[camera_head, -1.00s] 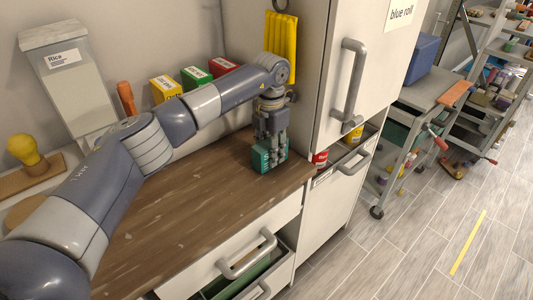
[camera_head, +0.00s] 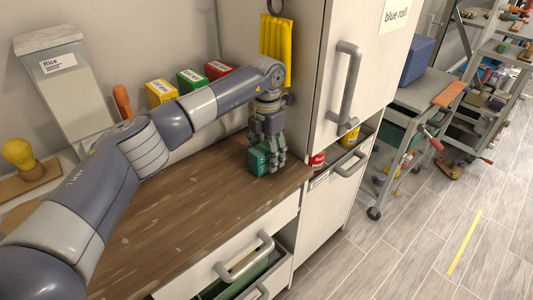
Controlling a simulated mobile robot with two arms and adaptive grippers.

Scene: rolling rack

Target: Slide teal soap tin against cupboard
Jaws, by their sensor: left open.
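The teal soap tin (camera_head: 258,162) stands upright on the wooden worktop (camera_head: 205,203), near its right end. The cupboard (camera_head: 304,95) is the tall pale unit just to the right of the tin. My left gripper (camera_head: 273,160) points down at the tin, its fingers open and in front of the tin's right part. The fingers hide that side, so I cannot tell whether tin and cupboard touch, or whether the fingers touch the tin. My right gripper is not in view.
Yellow, green and red boxes (camera_head: 190,80) stand along the wall behind my left arm. A rice container (camera_head: 68,88) and a yellow-knobbed object (camera_head: 20,155) are at the left. An open drawer (camera_head: 240,285) is below the worktop. The worktop's front middle is clear.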

